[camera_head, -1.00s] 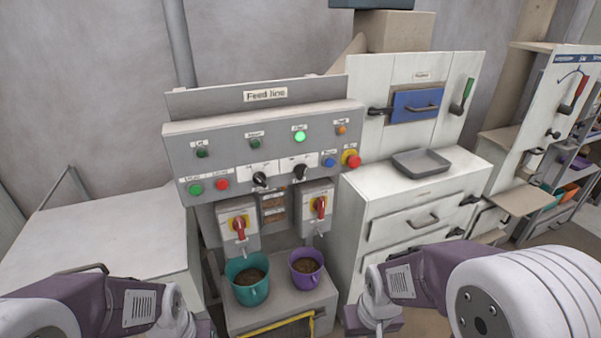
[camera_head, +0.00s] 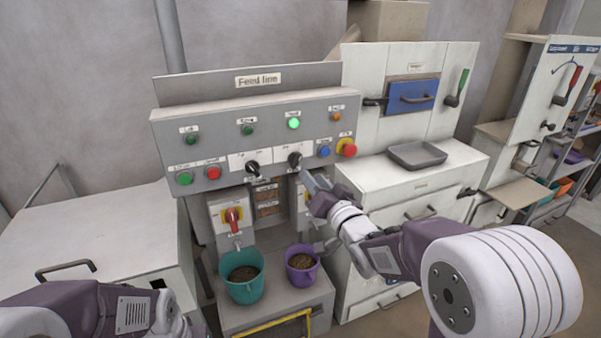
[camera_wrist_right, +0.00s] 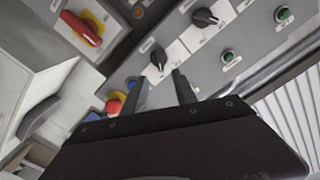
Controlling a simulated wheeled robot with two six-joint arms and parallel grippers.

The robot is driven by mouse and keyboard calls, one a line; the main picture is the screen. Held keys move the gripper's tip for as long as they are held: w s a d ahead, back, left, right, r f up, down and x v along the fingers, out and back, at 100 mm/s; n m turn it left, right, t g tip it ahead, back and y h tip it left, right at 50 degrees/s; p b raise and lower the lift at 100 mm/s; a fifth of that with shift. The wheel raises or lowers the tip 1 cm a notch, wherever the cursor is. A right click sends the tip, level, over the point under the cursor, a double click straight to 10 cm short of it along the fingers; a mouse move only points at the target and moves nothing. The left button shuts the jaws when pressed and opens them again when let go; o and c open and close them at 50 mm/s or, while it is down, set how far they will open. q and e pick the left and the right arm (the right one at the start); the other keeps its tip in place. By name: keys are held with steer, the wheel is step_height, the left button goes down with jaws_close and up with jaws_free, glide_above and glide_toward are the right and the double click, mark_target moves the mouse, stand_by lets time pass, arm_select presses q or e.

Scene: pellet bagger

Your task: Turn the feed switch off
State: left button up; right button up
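The Feed line panel (camera_head: 270,142) carries two black rotary knobs, a left knob (camera_head: 251,167) and a right knob (camera_head: 294,159). Their labels are too small to read, so I cannot tell which is the feed switch. My right gripper (camera_head: 310,184) is just below and right of the right knob. In the right wrist view its two fingers (camera_wrist_right: 161,91) are apart, with the right knob (camera_wrist_right: 159,58) ahead of the gap between them. No contact shows. The left knob (camera_wrist_right: 205,17) is farther up. A green lamp (camera_head: 293,123) is lit above the knobs. My left gripper is not in view.
Green and red buttons sit left of the knobs; a blue button (camera_head: 323,152) and a red emergency button (camera_head: 347,147) sit right. Below are a red-handled switch (camera_head: 233,217), a teal bucket (camera_head: 242,282) and a purple bucket (camera_head: 302,264). A grey tray (camera_head: 417,155) lies on the right cabinet.

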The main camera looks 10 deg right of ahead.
mark_target(299, 160)
steer(key=p+x, duration=0.2)
steer(key=x, duration=0.7)
steer(key=shift+r, duration=0.1)
jaws_close()
